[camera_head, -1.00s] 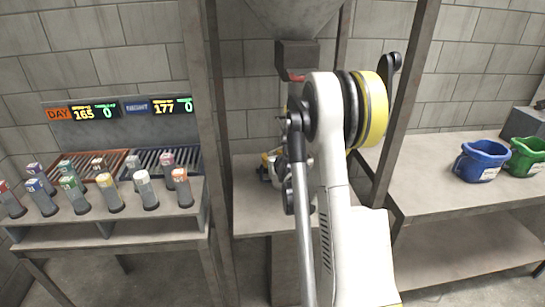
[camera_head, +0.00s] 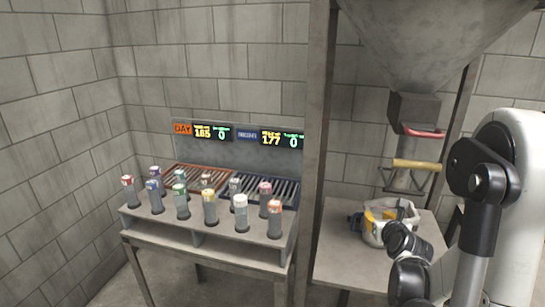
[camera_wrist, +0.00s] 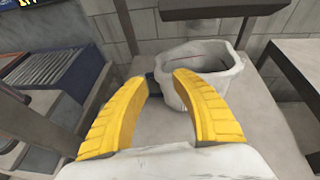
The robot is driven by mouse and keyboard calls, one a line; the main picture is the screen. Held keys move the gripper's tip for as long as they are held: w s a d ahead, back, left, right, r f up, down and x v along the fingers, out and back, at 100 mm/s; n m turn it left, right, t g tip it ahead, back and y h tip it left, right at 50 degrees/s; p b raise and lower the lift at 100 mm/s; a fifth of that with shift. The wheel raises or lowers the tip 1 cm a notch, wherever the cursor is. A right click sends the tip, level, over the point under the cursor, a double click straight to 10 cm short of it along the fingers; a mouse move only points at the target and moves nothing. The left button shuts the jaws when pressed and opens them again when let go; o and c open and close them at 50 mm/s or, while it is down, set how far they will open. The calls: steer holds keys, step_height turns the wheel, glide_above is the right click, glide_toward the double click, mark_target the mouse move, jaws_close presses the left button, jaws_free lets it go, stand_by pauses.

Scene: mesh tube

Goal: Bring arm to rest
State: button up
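My gripper (camera_wrist: 160,110) shows in the wrist view as two yellow fingers spread apart with nothing between them. In the head view its yellow part (camera_head: 374,214) is beside a white bucket (camera_head: 402,212) on the table under the hopper, mostly hidden by the bucket and my arm. The white bucket (camera_wrist: 200,72) stands just beyond the fingers in the wrist view, close to the right finger; I cannot tell whether they touch. My white arm fills the right side of the head view.
A hopper (camera_head: 425,45) with a red-and-yellow handled outlet hangs above the bucket table (camera_head: 350,266). A post (camera_head: 318,150) stands left of it. Further left, a bench (camera_head: 200,236) holds several capped tubes, two slatted racks and a display panel (camera_head: 240,155).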

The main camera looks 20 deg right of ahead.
steer(key=s+a+r+n+g+y, duration=0.1)
steer(key=s+a+r+n+y, duration=0.15)
steer(key=a+n, duration=0.65)
steer(key=s+a+r+n+g+y, duration=0.1)
steer(key=a+r+n+y, duration=0.15)
steer(key=a+n, duration=0.7)
steer(key=s+a+n+g, duration=0.3)
steer(key=s+a+n, duration=1)
steer(key=s+n, duration=0.4)
steer(key=n, duration=0.4)
steer(key=shift+s+a+r+n+y, duration=0.2)
steer(key=shift+s+a+n+y, duration=0.1)
steer(key=shift+s+n, duration=0.05)
